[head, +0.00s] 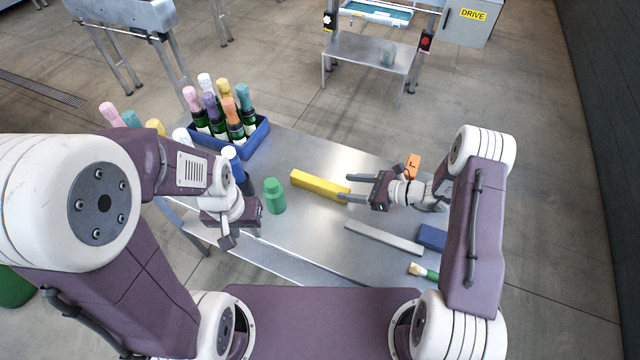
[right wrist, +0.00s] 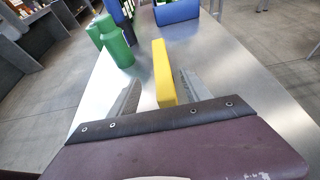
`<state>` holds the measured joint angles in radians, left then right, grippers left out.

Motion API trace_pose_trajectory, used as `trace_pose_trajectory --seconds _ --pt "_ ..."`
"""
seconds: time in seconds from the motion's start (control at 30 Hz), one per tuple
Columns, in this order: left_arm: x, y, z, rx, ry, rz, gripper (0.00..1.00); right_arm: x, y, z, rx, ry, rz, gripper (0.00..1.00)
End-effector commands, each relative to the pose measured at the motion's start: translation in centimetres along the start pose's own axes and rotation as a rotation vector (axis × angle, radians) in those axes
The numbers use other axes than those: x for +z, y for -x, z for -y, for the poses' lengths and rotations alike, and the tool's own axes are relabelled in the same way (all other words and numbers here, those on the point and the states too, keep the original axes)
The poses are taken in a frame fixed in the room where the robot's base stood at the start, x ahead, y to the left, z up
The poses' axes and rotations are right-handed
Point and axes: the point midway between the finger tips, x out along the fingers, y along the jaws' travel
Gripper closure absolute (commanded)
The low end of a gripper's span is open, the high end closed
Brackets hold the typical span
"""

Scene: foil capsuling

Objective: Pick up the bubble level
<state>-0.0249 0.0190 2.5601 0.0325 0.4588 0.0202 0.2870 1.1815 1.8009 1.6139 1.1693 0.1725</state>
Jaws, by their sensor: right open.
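The bubble level is a yellow bar (head: 315,184) lying on the metal table, pointing toward the back left. My right gripper (head: 347,187) is open, with its fingers pointing left at the level's right end. In the right wrist view, the level (right wrist: 163,72) stands between the two spread fingers, with a visible gap on the left side. I cannot tell whether the right finger touches it. My left gripper (head: 243,222) hangs at the table's left front, near a green bottle-shaped object; its fingers are seen poorly.
A blue crate (head: 260,135) of foil-topped bottles stands at the back left. The green bottle-shaped object (head: 274,198) stands left of the level. A grey bar (head: 384,238), a blue block (head: 432,237), an orange item (head: 412,166) and a small bottle-like piece (head: 424,271) lie to the right.

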Motion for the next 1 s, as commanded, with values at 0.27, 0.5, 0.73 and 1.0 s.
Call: trace_pose_trajectory --seconds 0.27,0.5,0.73,1.0 --pt "-0.1 0.7 0.0 0.000 0.000 0.000 0.64 0.1 -2.7 -0.2 0.006 0.001 -0.002 0.44" --pt "-0.1 1.1 0.0 0.000 0.000 0.000 0.64 0.2 -4.9 0.0 0.006 0.004 -0.002 0.44" --pt "-0.2 1.8 0.0 0.000 0.000 0.000 0.64 0.2 -8.7 0.4 0.006 0.002 -0.003 0.44" --pt "-0.2 1.8 0.0 0.000 0.000 0.000 0.64 0.2 -9.2 0.4 0.003 0.002 -0.003 0.44"
